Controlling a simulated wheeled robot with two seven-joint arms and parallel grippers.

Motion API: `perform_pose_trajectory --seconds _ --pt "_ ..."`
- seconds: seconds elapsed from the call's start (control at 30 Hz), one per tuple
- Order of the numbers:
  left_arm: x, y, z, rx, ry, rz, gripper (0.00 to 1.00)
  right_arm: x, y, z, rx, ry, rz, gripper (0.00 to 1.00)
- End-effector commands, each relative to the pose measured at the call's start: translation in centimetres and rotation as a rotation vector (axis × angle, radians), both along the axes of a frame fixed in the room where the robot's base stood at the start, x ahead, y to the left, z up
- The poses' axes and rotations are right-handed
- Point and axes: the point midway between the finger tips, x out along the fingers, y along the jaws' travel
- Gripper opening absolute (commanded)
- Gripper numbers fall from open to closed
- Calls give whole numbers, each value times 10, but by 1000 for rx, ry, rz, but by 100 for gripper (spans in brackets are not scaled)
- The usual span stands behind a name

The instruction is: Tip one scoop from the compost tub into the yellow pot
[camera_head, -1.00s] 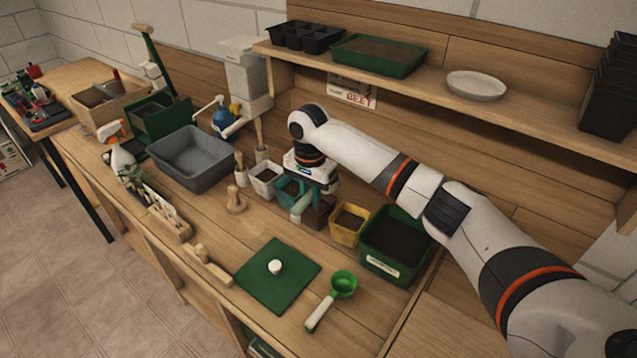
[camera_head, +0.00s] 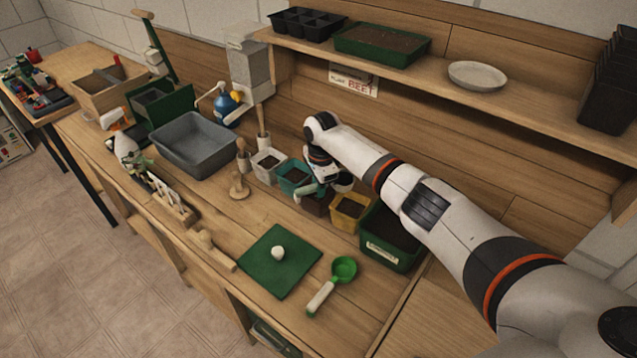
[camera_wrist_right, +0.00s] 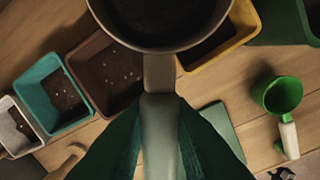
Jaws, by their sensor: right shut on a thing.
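My right gripper (camera_head: 322,183) is shut on the handle of a grey scoop (camera_wrist_right: 158,88). The wrist view looks down on the scoop's bowl, cut off at the top edge; its inside is dark, and I cannot tell how full it is. In the head view the gripper is over the brown pot (camera_head: 317,208), left of the yellow pot (camera_head: 344,222). The yellow pot, holding dark soil, also shows behind the bowl in the wrist view (camera_wrist_right: 243,36). The green compost tub (camera_head: 404,263) stands right of it, partly hidden by my arm. My left gripper is out of view.
Teal (camera_head: 287,188) and white (camera_head: 264,176) pots stand left of the brown pot. A green scoop (camera_head: 344,268) lies in front beside a green mat (camera_head: 285,278) with a white knob-like thing on it. A shelf (camera_head: 520,97) overhangs the back. The front middle bench is fairly clear.

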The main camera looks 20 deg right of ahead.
Motion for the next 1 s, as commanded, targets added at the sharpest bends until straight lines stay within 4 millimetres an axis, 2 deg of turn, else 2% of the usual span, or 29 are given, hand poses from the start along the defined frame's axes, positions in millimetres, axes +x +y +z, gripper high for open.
perform_pose_trajectory --seconds 0.03,0.07,0.23,0.37,0.53,0.73,0.83,1.0 --pt "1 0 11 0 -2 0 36 -2 -1 6 6 -23 0 0" --pt "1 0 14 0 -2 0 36 -2 -1 7 10 -37 -2 0" --pt "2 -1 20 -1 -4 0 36 -4 -1 8 41 -153 -8 0" --pt "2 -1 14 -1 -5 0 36 -5 -2 8 70 -263 -15 0" --pt "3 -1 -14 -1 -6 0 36 -5 -4 4 110 -420 -27 0" --pt "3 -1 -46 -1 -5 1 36 -6 -4 9 153 -579 -39 0" --pt "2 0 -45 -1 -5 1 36 -12 -5 13 183 -688 -66 0" --pt "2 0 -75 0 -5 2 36 -17 -7 11 231 -895 -115 0"
